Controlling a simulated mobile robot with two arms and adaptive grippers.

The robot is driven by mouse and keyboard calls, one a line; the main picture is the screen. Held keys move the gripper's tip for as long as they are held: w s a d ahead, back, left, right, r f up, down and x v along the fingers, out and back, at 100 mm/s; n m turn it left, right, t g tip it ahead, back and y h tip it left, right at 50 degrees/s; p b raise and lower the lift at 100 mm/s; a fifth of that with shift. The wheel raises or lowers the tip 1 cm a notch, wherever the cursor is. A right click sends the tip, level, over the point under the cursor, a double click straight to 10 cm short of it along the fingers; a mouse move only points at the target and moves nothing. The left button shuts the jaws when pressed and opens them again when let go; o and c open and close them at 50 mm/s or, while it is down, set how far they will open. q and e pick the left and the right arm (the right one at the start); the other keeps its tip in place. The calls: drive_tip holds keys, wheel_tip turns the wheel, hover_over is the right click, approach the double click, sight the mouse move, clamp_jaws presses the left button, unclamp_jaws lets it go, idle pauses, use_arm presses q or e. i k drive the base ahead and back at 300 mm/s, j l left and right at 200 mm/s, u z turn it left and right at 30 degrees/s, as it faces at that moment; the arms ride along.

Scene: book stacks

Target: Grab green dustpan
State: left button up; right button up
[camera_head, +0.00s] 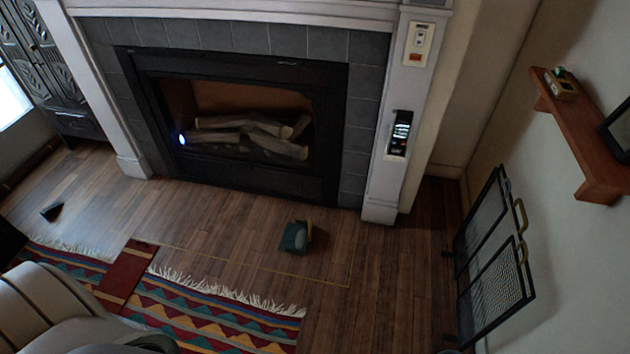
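A small dark green object (295,237), which looks like the dustpan, sits on the wooden floor in front of the fireplace. A brownish part shows on its right side. Its finer shape is too small to tell. Neither of my grippers can be made out in the head view, and nothing is seen touching the green object.
A fireplace (335,185) with logs stands behind it. A striped fringed rug (215,325) lies at lower left, beside a pale rounded shape (45,305). A mesh screen (495,295) stands at right. A dark wedge (52,210) lies at left. Floor around the green object is clear.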

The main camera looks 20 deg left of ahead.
sight(295, 238)
drive_tip(key=j+u, duration=0.1)
drive_tip(key=u, duration=0.8)
drive_tip(key=i+j, duration=0.15)
drive_tip(key=j+z, duration=0.05)
